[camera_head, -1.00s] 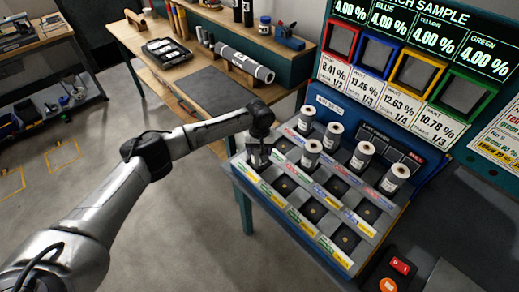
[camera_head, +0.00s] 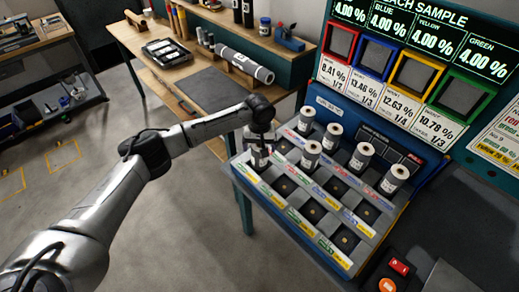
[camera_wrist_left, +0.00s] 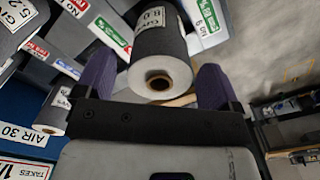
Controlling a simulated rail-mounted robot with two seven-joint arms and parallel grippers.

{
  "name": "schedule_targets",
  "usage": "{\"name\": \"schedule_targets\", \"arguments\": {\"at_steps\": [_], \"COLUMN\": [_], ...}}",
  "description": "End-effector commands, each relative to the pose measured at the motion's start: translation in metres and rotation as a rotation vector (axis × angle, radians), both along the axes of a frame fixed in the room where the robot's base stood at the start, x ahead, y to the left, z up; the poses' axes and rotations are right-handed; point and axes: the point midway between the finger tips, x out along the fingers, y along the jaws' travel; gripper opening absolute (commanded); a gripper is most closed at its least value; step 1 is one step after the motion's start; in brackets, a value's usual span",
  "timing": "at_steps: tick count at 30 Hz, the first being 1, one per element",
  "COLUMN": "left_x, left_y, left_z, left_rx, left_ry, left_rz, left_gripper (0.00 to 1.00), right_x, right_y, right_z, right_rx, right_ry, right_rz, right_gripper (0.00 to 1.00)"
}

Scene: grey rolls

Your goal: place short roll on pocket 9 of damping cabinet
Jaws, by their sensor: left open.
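The short roll (camera_head: 259,158), grey with a white label and a brown core, stands in the front-left pocket of the damping cabinet (camera_head: 272,196). In the left wrist view the roll (camera_wrist_left: 160,50) is between the two purple fingers, beside a green "No 9" label (camera_wrist_left: 205,15). My left gripper (camera_head: 262,138) is just above the roll, open, with a visible gap at the fingers in the left wrist view (camera_wrist_left: 156,82). The roll's base is hidden in the pocket. My right gripper is in neither view.
Several other rolls (camera_head: 332,136) stand in the back pockets; one (camera_wrist_left: 52,112) is close to the left finger. The other front pockets (camera_head: 313,210) look empty. A sample display (camera_head: 410,70) rises behind. A wooden bench (camera_head: 150,60) stands at the back left.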

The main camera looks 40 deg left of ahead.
Motion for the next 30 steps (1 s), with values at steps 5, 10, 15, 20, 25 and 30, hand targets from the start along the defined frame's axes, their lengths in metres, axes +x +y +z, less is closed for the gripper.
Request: {"name": "schedule_targets", "arguments": {"at_steps": [5, 10, 15, 20, 25, 30], "left_x": [0.001, 0.001, 0.001, 0.0, 0.001, 0.001], "left_y": [0.0, 0.0, 0.0, 0.0, 0.0, 0.0], "left_z": [0.038, 0.065, 0.084, 0.092, 0.094, 0.093], "left_rx": [0.0, 0.0, -0.001, 0.0, -0.001, -0.001], "left_ry": [-0.003, -0.003, -0.002, 0.0, -0.001, -0.001], "left_rz": [0.0, -0.001, 0.0, 0.0, 0.0, 0.0], "left_gripper": [0.88, 0.88, 0.88, 0.88, 0.88, 0.88], "right_x": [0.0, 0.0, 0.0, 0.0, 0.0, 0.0], "right_y": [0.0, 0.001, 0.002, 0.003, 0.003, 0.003], "right_z": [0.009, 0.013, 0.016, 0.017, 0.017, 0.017], "right_rx": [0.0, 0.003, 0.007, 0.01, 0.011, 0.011], "right_ry": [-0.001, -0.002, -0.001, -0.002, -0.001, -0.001], "right_rz": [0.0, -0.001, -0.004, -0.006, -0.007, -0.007], "right_gripper": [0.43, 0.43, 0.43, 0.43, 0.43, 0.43]}}
